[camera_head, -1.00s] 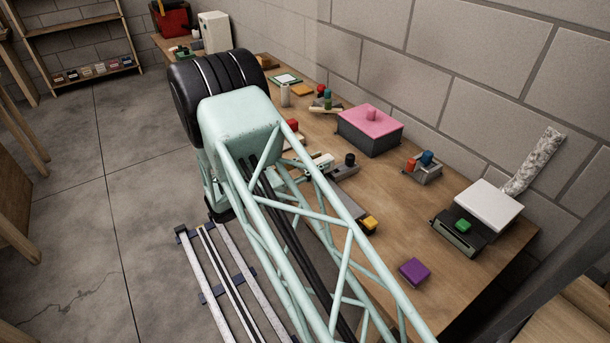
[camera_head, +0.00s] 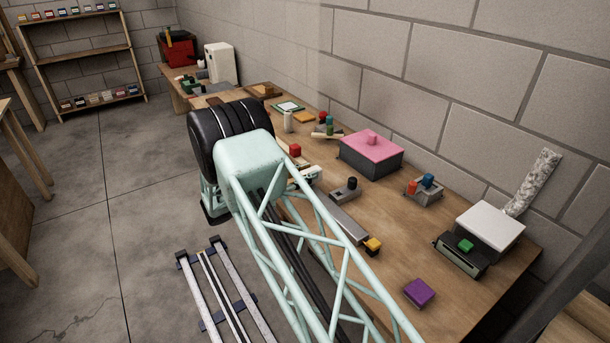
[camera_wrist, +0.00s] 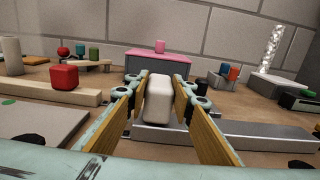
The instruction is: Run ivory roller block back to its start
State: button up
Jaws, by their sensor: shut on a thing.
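In the wrist view, my gripper (camera_wrist: 159,100) is shut on the ivory roller block (camera_wrist: 158,98), a pale rounded upright block between the yellow-lined fingers. Just behind it lies a long grey metal bar (camera_wrist: 240,136). The block's foot is low between the fingers, and I cannot tell exactly how it sits on the bar. In the head view, the grey bar (camera_head: 343,222) runs along the table, with a black knob (camera_head: 352,183) beside it and a yellow block (camera_head: 372,245) at its near end. My arm hides much of the gripper and block there.
A red block (camera_head: 295,150) on a wooden strip is to the left of the gripper. A grey box with a pink lid (camera_head: 370,146) stands behind. A red and blue peg unit (camera_head: 423,187), a white-topped box (camera_head: 490,226) and a purple block (camera_head: 419,293) are to the right.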

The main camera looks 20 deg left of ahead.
jog(key=shift+a+r, duration=0.1)
jog(key=shift+a, duration=0.1)
jog(key=o, duration=1.2)
jog(key=shift+c, duration=0.2)
jog(key=shift+v, duration=5.95)
jog(key=shift+w, duration=0.1)
